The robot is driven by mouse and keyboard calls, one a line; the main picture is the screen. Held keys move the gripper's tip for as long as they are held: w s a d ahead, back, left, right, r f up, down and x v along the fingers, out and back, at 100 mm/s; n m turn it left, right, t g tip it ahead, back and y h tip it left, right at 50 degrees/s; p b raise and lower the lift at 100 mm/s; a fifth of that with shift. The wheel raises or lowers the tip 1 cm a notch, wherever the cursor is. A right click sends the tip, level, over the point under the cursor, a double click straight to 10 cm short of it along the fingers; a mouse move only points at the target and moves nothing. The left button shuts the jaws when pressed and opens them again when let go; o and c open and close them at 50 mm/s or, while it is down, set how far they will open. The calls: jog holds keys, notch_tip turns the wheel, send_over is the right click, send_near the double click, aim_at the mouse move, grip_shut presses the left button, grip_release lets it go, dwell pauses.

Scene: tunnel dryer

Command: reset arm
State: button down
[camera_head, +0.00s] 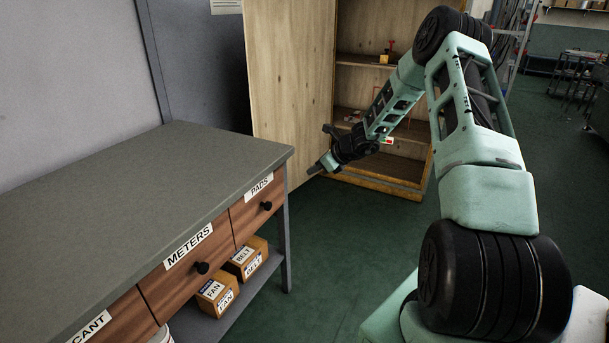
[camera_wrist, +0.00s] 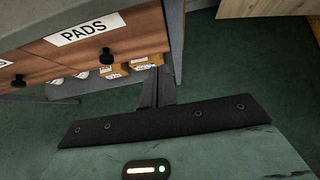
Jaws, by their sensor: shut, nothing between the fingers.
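My gripper (camera_head: 316,168) is in the middle of the head view, at the end of my pale green arm. It hangs in free air to the right of the workbench's (camera_head: 150,185) far right corner and in front of the wooden cabinet. In the wrist view its fingers (camera_wrist: 157,88) are together and look shut, with nothing seen between them. The PADS drawer (camera_head: 257,204) is closed, and it also shows in the wrist view (camera_wrist: 130,45).
The METERS drawer (camera_head: 190,262) is closed. Boxes labelled FAN (camera_head: 216,296) and BELT (camera_head: 248,258) stand on the shelf below. The wooden cabinet (camera_head: 290,80) is open, with small items on its shelves. The green floor (camera_head: 330,250) between bench and arm is clear.

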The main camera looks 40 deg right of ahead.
jog(key=shift+v, duration=0.85)
jog(key=s+a+r+n+g+y+p, duration=0.15)
jog(key=a+r+n, duration=0.4)
jog(key=a, duration=0.55)
jog(key=s+a+r+n+g+y+p, duration=0.15)
jog(key=s+a+r+n+g, duration=0.35)
jog(key=a, duration=0.6)
jog(key=a+r+n+t+p, duration=0.1)
jog(key=a+r+n+p, duration=0.15)
jog(key=a+n, duration=0.7)
jog(key=s+a+r+n+g+h+p, duration=0.1)
jog(key=s+a+r+n+g, duration=0.2)
jog(key=s+a, duration=0.4)
jog(key=s+a+r+n+g+h+p, duration=0.1)
jog(key=s+a+r+n, duration=0.25)
jog(key=s+a, duration=0.3)
jog(key=s+r+n+h+p, duration=0.1)
jog(key=s+r+n, duration=0.1)
jog(key=s+n, duration=0.4)
jog(key=s+r+n+h+p, duration=0.1)
jog(key=s+r+n+h, duration=0.1)
jog(key=s+n, duration=0.5)
jog(key=s, duration=0.3)
jog(key=shift+s+a+h+p, duration=0.25)
jog(key=shift+s+h+p, duration=0.05)
